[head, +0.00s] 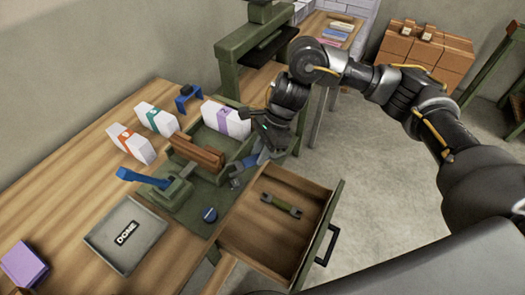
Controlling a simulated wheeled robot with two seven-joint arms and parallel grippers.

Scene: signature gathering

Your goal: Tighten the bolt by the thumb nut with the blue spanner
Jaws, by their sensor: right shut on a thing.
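My right gripper (258,144) reaches down over the right edge of the green press, shut on the blue spanner (237,183). The spanner is mostly hidden by the gripper; its grey-blue jaw end points down and left near the press base. My left gripper is not in view.
The press has a blue lever (140,178) and a brown block (197,152). A grey DONE tray (108,254) lies left. Banded white paper stacks (155,118) and a purple block (24,264) stand on the bench.

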